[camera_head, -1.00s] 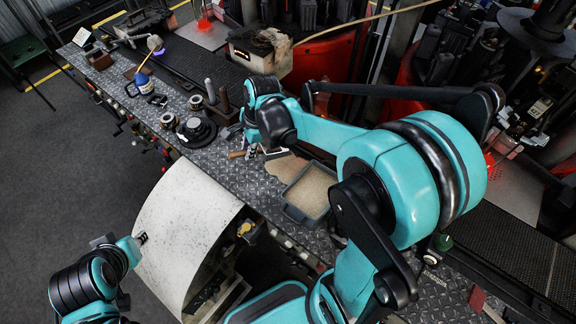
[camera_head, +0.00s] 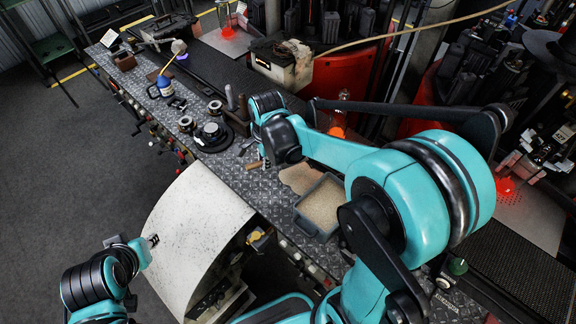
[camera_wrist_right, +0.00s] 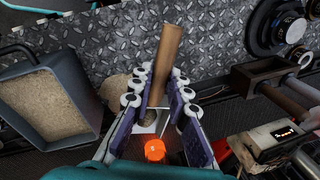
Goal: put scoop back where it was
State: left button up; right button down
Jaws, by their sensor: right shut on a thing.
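The scoop shows in the right wrist view as a brown wooden handle (camera_wrist_right: 166,62) with a metal part low between the fingers. My right gripper (camera_wrist_right: 160,88) is shut on it, a finger on each side. In the head view, the right gripper (camera_head: 262,152) is over the metal worktop, left of the grey sand bin, and the handle (camera_head: 252,165) sticks out to the left. Most of the scoop is hidden there. The bin (camera_head: 300,220) also shows at the left of the wrist view (camera_wrist_right: 72,68). My left gripper (camera_head: 152,240) is beside the pale curved panel, away from the scoop; its jaws are too small to judge.
A patch of spilled sand (camera_head: 298,178) lies beside the bin. Round black parts (camera_head: 212,137), a blue bottle (camera_head: 164,86) and tools stand along the worktop (camera_head: 240,182) to the left. A glowing orange glass piece (camera_head: 338,125) is behind my right arm.

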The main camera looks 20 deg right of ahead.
jog(key=d+n, duration=0.1)
jog(key=w+d+r+n+p, duration=0.1)
jog(key=d, duration=0.1)
jog(key=d+r+n+p, duration=0.1)
jog(key=d, duration=0.1)
jog(key=shift+w+d+n, duration=0.2)
jog(key=shift+d+n, duration=0.05)
jog(key=shift+n, duration=0.15)
jog(key=shift+w+d+f+y, duration=0.1)
jog(key=shift+w+f+y, duration=0.05)
jog(key=shift+y, duration=0.15)
jog(key=shift+n, duration=0.3)
jog(key=shift+w+a+f+b, duration=0.45)
jog(key=shift+w+a+f, duration=0.9)
jog(key=shift+f, duration=0.45)
jog(key=shift+w+a+f+b, duration=0.45)
jog(key=shift+w+a+f, duration=0.85)
jog(key=shift+f, duration=0.55)
jog(key=shift+w+a+f+b, duration=0.45)
jog(key=shift+w+a+f, duration=0.9)
jog(key=shift+f, duration=0.45)
